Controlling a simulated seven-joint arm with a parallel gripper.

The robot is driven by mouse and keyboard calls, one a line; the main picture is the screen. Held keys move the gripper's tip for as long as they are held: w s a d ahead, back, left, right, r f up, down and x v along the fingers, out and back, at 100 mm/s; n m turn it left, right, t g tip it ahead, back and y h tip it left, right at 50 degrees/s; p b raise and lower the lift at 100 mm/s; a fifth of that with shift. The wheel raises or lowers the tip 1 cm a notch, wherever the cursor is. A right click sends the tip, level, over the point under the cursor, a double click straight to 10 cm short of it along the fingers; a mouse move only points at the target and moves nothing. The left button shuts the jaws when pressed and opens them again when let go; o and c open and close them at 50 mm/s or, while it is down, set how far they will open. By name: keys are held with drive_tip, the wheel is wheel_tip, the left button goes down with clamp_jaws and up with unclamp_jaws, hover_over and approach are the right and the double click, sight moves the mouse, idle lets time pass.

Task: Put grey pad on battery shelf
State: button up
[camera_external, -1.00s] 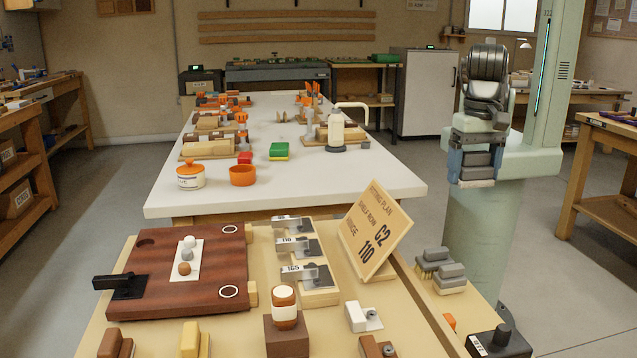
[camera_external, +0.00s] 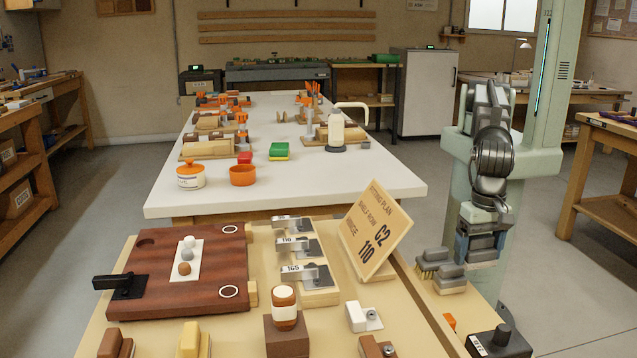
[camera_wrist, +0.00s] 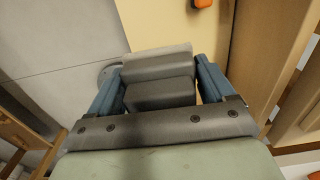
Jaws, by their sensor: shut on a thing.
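My gripper (camera_external: 481,250) hangs at the right, just beyond the bench's right edge and near the brushes. It is shut on a grey block-shaped thing, seemingly the grey pad (camera_external: 482,243), with its blue fingers on either side. In the wrist view my gripper (camera_wrist: 160,92) shows the pad (camera_wrist: 158,68) between the fingers, with a dark grey grip and a lighter grey edge beyond. Its underside is hidden. I cannot make out which thing is the battery shelf.
A brush (camera_external: 435,258) and a grey-topped block (camera_external: 450,279) stand on the near bench, close left of my gripper. A tilted plan board (camera_external: 373,230) stands further left. A black knob box (camera_external: 500,342) is at the front right. The white table (camera_external: 300,182) lies behind.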

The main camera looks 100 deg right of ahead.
sight(465, 311)
drive_tip(key=shift+f, duration=6.5)
drive_tip(key=o, duration=0.9)
drive_tip(key=shift+f, duration=0.1)
drive_tip(key=shift+o, duration=0.2)
wheel_tip(465, 311, up, 12)
drive_tip(key=shift+r, duration=0.15)
